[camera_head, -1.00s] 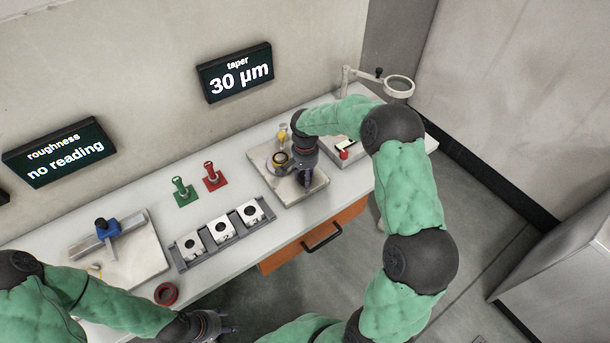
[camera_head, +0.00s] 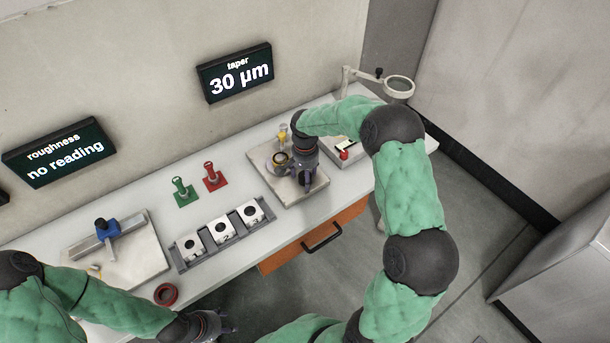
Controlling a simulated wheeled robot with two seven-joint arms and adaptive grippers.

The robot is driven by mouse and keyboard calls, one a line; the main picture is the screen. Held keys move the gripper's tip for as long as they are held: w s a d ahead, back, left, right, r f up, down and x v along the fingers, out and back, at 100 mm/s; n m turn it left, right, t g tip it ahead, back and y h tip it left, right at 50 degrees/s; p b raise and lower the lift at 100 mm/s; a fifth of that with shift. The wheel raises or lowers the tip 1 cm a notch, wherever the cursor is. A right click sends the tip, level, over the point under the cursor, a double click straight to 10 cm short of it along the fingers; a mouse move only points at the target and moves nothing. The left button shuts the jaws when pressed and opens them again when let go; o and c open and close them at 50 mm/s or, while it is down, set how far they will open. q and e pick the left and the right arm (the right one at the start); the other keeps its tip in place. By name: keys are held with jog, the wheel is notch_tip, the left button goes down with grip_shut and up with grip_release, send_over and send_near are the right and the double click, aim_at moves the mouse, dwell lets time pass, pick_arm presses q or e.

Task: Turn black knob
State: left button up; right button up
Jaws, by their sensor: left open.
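A small black knob (camera_head: 379,72) sits on the arm of the magnifier stand at the back right. Another dark knob (camera_head: 100,223) tops the blue slider (camera_head: 108,229) at the left; I cannot tell which is the task's knob. My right gripper (camera_head: 307,183) points down over the grey plate (camera_head: 287,196) with the dial gauge (camera_head: 280,159), and its wrist hides part of that gauge stand. Whether its fingers hold anything is not clear. My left gripper (camera_head: 222,326) is open and empty, low in front of the bench edge.
A grey rack (camera_head: 181,262) with white blocks stands mid-bench. Green (camera_head: 183,193) and red (camera_head: 214,178) stands are behind it. A dark red ring (camera_head: 165,294) lies near the front edge. Wall displays read "taper 30 µm" (camera_head: 236,73) and "roughness no reading" (camera_head: 61,153).

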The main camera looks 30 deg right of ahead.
notch_tip(320, 180, up, 12)
dwell(0.6)
dwell(0.5)
